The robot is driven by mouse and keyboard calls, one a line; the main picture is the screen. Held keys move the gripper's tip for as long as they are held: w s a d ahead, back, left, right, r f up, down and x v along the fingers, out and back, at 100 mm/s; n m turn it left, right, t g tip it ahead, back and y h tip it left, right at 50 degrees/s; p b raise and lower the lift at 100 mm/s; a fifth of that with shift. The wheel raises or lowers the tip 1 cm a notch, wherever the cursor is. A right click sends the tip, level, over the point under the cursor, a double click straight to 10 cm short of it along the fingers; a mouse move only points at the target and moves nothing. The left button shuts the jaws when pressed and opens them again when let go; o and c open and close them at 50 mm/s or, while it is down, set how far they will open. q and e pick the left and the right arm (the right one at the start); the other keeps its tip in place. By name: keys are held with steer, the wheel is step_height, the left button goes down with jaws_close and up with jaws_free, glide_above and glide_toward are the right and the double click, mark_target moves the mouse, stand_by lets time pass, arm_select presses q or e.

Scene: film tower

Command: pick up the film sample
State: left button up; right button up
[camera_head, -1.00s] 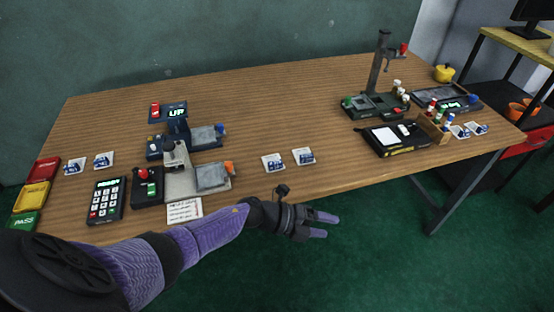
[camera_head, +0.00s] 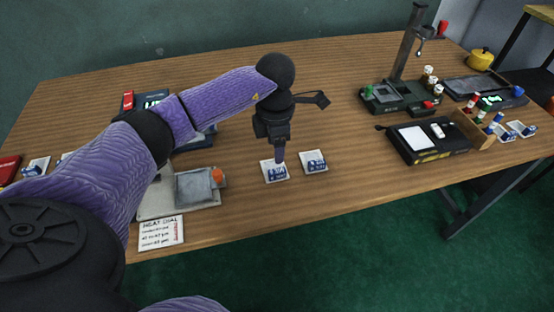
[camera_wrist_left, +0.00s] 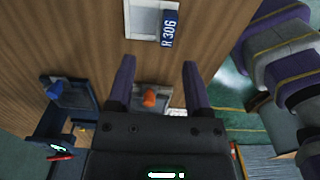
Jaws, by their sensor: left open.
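Two film samples lie side by side on the wooden table, each a small white card with a blue label: a left one (camera_head: 274,173) and a right one (camera_head: 314,162). My left gripper (camera_head: 280,156) points down over the left card, its fingertips overlapping it in the head view; whether they touch it I cannot tell. In the left wrist view the open, empty fingers (camera_wrist_left: 158,68) are spread apart. A film sample (camera_wrist_left: 142,20) with a blue label reading "R 306" lies just beyond the fingertips, not between them. My right gripper is not in view.
A device with a grey plate and orange knob (camera_head: 217,176) stands left of the samples, with a paper note (camera_head: 161,232) in front. A black scale (camera_head: 432,146) and a stand (camera_head: 402,60) are on the right. The wood behind the samples is clear.

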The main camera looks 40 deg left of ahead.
mark_target(280, 170)
arm_select(q)
steer(key=f+b, duration=0.1)
steer(key=f, duration=0.1)
steer(key=d+f+b, duration=0.1)
steer(key=f, duration=0.2)
steer(key=f+b, duration=0.1)
steer(key=f, duration=0.2)
steer(key=shift+d, duration=0.2)
steer(key=shift+r, duration=0.15)
jaws_close()
